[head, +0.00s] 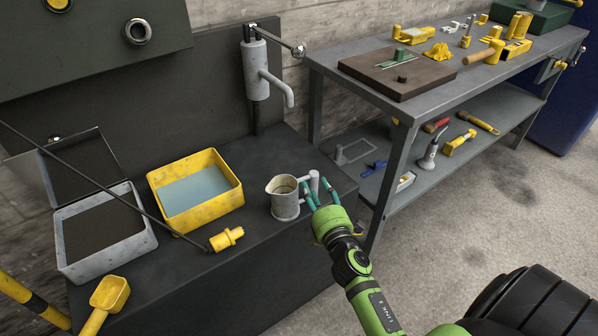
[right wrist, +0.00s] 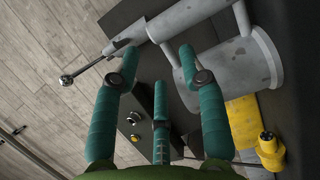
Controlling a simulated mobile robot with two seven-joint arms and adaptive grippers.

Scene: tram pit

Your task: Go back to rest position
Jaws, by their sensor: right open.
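My right gripper (head: 318,193) is at the right side of a grey metal jug (head: 285,198), by its handle (head: 315,184). Its teal fingers are apart. The jug stands upright on the dark bench. In the right wrist view, my right gripper (right wrist: 158,85) shows its spread fingers with nothing clamped between them. The grey jug (right wrist: 240,72) lies close beyond them at the right. I cannot tell whether a finger touches the handle. My left gripper is not in view.
A grey tap (head: 257,72) stands behind the jug. Left of it are a yellow tub (head: 235,195) with blue contents, a yellow plug-like part (head: 227,239), an open grey box (head: 105,264) and a yellow scoop (head: 110,293). A grey workbench (head: 485,82) with tools stands right.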

